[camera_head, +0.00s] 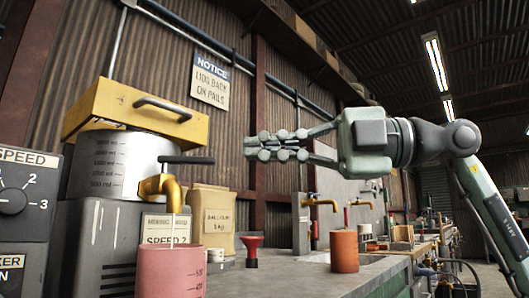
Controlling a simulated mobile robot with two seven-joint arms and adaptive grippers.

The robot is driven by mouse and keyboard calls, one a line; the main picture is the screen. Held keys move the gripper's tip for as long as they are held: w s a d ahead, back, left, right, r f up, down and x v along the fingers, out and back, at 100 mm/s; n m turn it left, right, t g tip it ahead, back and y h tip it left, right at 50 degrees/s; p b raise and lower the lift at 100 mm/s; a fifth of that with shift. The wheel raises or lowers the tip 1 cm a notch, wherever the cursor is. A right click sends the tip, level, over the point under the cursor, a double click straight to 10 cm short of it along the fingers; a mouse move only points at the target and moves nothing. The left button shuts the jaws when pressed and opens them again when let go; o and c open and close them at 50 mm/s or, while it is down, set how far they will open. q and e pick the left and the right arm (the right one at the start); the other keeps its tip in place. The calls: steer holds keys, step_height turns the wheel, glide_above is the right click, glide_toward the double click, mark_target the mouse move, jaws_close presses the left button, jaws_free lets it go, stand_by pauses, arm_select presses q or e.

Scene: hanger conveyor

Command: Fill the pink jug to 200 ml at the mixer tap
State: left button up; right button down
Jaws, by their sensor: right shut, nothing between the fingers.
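The pink jug (168,274) stands upright at the lower left, its bottom cut off by the frame edge. A thin pale line, which looks like a water stream, runs from the spout towards the jug. The water level inside cannot be told. My right gripper (262,147) is shut and empty, in the air to the right of the tap, apart from lever and jug. My left gripper is out of view.
The mixer's grey tank (118,165) carries a yellow lid (135,112) with a handle. A speed dial panel (20,205) is at far left. A paper sack (212,218), red funnel (252,245) and orange cylinder (344,250) stand on the bench (290,280). Another brass tap (322,203) is behind.

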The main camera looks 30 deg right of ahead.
steer(key=w+a, duration=0.3)
steer(key=w, duration=0.5)
steer(key=shift+a, duration=0.35)
steer(key=shift+w+d+n+g+y, duration=0.2)
steer(key=shift+n+g+y, duration=0.1)
steer(key=shift+g+y, duration=0.15)
